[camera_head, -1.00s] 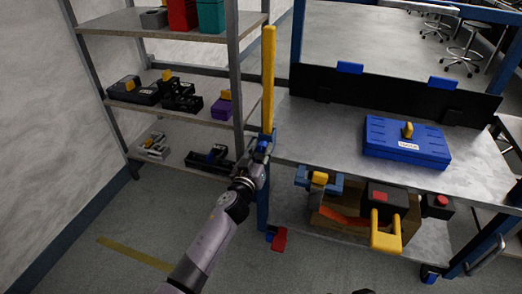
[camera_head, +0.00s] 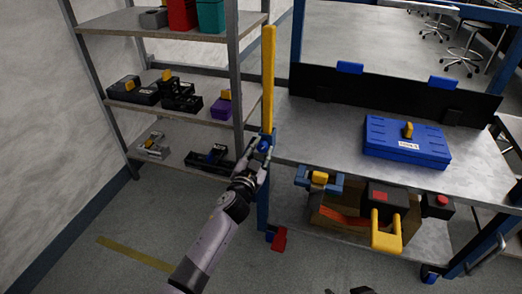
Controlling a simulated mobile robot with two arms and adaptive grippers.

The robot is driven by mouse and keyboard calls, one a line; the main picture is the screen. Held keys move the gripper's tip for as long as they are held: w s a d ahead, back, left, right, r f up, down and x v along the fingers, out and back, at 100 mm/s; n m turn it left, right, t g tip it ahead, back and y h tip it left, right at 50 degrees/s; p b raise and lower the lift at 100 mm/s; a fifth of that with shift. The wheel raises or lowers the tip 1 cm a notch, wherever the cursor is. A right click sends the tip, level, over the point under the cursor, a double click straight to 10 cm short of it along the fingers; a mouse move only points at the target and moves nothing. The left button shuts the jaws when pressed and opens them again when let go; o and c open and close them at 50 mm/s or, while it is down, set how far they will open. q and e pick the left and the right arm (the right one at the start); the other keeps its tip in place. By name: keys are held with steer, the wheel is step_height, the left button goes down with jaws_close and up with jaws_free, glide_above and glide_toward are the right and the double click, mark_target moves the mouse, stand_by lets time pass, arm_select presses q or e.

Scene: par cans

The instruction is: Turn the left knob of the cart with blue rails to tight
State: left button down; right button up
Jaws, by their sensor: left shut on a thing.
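The cart with blue rails (camera_head: 315,118) stands at centre right, with a grey top and blue legs. Its small blue left knob (camera_head: 264,146) is at the left front corner, just below a tall yellow post (camera_head: 268,75). My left gripper (camera_head: 261,151) reaches up from below and is shut on this knob, with a finger on either side. The fingers hide part of the knob, and I cannot tell how tight it is. A dark shape cut off at the bottom edge may be part of my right gripper (camera_head: 349,291).
A blue case (camera_head: 406,140) lies on the cart top. A shelf rack (camera_head: 150,95) with several items stands close on the left. The floor at lower left is clear.

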arm_select(q)
steer(key=m, duration=0.4)
steer(key=shift+m, duration=0.3)
steer(key=m, duration=0.3)
steer(key=shift+m, duration=0.4)
steer(key=m, duration=0.7)
steer(key=shift+f, duration=0.1)
steer(key=m, duration=0.2)
steer(key=shift+m, duration=0.4)
steer(key=m, duration=0.2)
steer(key=shift+m+p, duration=0.3)
steer(key=shift+m, duration=0.1)
steer(key=m, duration=0.3)
steer(key=shift+p, duration=0.35)
steer(key=shift+m, duration=1.3)
arm_select(e)
steer(key=s+d+g, duration=0.1)
steer(key=s+g, duration=0.2)
steer(key=s, duration=0.2)
steer(key=shift+s+d+f+h, duration=0.4)
steer(key=shift+f, duration=0.05)
arm_select(q)
steer(key=shift+f, duration=0.1)
